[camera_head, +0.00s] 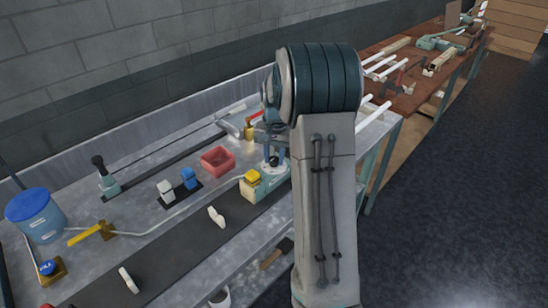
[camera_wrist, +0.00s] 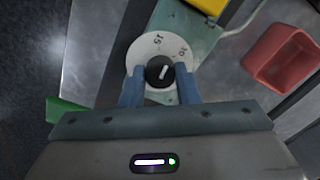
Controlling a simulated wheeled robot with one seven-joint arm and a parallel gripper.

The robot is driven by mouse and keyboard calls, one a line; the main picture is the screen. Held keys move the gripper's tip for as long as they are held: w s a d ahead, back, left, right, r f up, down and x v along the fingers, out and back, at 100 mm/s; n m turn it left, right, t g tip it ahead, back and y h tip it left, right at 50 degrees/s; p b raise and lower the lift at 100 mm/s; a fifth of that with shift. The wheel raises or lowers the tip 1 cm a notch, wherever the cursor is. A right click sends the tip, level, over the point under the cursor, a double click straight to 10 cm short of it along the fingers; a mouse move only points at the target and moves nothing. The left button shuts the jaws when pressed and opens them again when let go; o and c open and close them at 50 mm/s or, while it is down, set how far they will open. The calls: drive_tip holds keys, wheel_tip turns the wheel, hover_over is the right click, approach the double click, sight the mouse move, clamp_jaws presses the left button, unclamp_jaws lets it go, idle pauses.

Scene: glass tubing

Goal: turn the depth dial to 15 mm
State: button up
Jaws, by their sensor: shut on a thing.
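The depth dial is a black knob (camera_wrist: 160,73) with a white pointer line, set in a round white scale plate (camera_wrist: 148,46). In the wrist view, the numbers 15 and 10 show on the plate's upper part, and the pointer leans up and slightly right, between them. My gripper (camera_wrist: 160,84) has its two blue fingers on either side of the knob and is shut on it. The dial sits on a pale green machine (camera_wrist: 205,38). In the head view, the machine (camera_head: 268,183) is partly hidden behind my arm.
A red open bin (camera_wrist: 281,58) is right of the machine; it also shows in the head view (camera_head: 217,161). A yellow block (camera_head: 251,176) tops the machine's near end. A blue bucket (camera_head: 36,213) stands at the bench's left. White pieces (camera_head: 216,217) lie on the dark strip.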

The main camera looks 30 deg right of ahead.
sight(275, 158)
drive_tip(key=n, duration=0.4)
drive_tip(key=shift+w+r+n, duration=0.1)
drive_tip(key=shift+n, duration=0.3)
idle(0.4)
drive_tip(key=o, duration=1)
drive_tip(key=shift+c, duration=0.2)
drive_tip(key=shift+r+b, duration=0.1)
drive_tip(key=shift+b, duration=0.2)
wheel_tip(275, 158, up, 14)
drive_tip(key=shift+d+f+b, duration=0.15)
drive_tip(key=shift+f+b, duration=0.05)
drive_tip(key=shift+b, duration=0.15)
